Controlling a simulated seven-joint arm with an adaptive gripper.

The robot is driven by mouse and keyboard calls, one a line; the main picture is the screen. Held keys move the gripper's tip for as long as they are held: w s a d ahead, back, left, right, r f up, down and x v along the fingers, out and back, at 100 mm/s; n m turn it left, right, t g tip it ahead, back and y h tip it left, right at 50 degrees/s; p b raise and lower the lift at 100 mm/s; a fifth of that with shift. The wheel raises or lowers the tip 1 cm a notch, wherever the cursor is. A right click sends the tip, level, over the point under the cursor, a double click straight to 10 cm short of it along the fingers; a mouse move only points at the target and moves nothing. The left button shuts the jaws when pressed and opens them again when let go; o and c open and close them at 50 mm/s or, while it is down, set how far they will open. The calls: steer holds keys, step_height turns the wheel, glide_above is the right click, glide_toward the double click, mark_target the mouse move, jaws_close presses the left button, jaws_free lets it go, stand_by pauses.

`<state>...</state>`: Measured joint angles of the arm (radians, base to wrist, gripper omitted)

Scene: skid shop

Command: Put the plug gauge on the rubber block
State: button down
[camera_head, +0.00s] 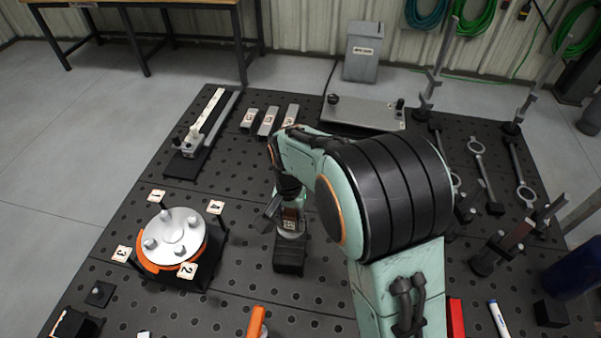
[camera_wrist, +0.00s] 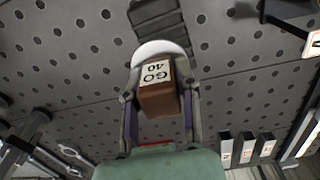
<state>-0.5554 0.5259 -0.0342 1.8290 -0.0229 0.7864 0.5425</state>
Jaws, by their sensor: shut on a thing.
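The plug gauge (camera_wrist: 157,92) has a brown handle marked "GO 40" and a pale round end (camera_wrist: 160,47). My gripper (camera_wrist: 159,100) is shut on the handle, one finger on each side. In the head view my gripper (camera_head: 283,213) holds the plug gauge (camera_head: 291,233) with its silver round end low, over the far part of the black rubber block (camera_head: 289,262). In the wrist view the ribbed dark block (camera_wrist: 152,14) shows just beyond the round end. I cannot tell whether the gauge touches the block.
A round silver fixture with an orange rim (camera_head: 176,239) and numbered tags stands left of the block. Labelled grey blocks (camera_head: 268,121) and a long slide fixture (camera_head: 203,130) lie farther back. An orange-handled item (camera_head: 256,321) lies in front. The perforated table is clear around the block.

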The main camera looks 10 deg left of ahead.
mark_target(290, 227)
steer(key=shift+w+a+f, duration=0.2)
steer(key=shift+w+f, duration=0.2)
steer(key=shift+f, duration=0.1)
steer(key=shift+w+f, duration=0.1)
steer(key=shift+f, duration=1.5)
steer(key=shift+f, duration=0.15)
steer(key=c, duration=0.8)
jaws_free()
step_height(290, 227, up, 12)
steer(key=shift+r, duration=0.15)
